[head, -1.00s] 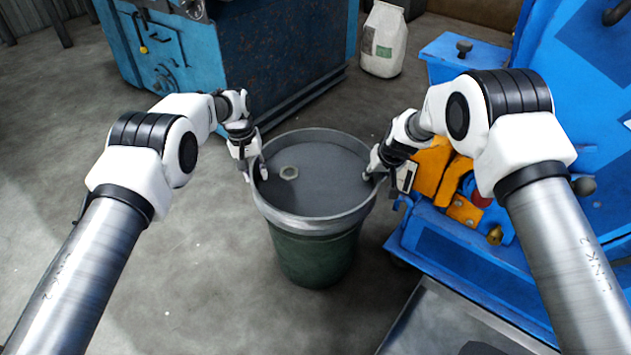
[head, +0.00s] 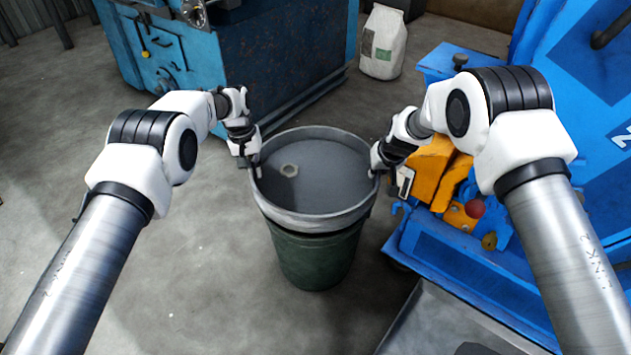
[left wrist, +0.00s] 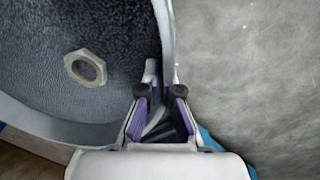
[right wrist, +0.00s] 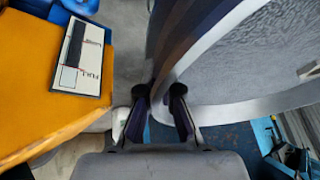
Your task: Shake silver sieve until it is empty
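The silver sieve (head: 318,180) is a wide round pan with a grey mesh floor, at the top of a dark green barrel (head: 315,260). One hexagonal metal nut (head: 289,170) lies on the mesh, left of centre; it also shows in the left wrist view (left wrist: 85,68). My left gripper (head: 254,168) is at the sieve's left rim, and in the left wrist view (left wrist: 158,100) its fingers sit on both sides of the rim wall. My right gripper (head: 376,169) is at the right rim, with its fingers around the rim in the right wrist view (right wrist: 158,98).
A blue machine with orange parts (head: 434,170) stands close to my right gripper. A blue cabinet (head: 265,55) and a white bag (head: 383,42) are behind the barrel. The grey floor at left is clear.

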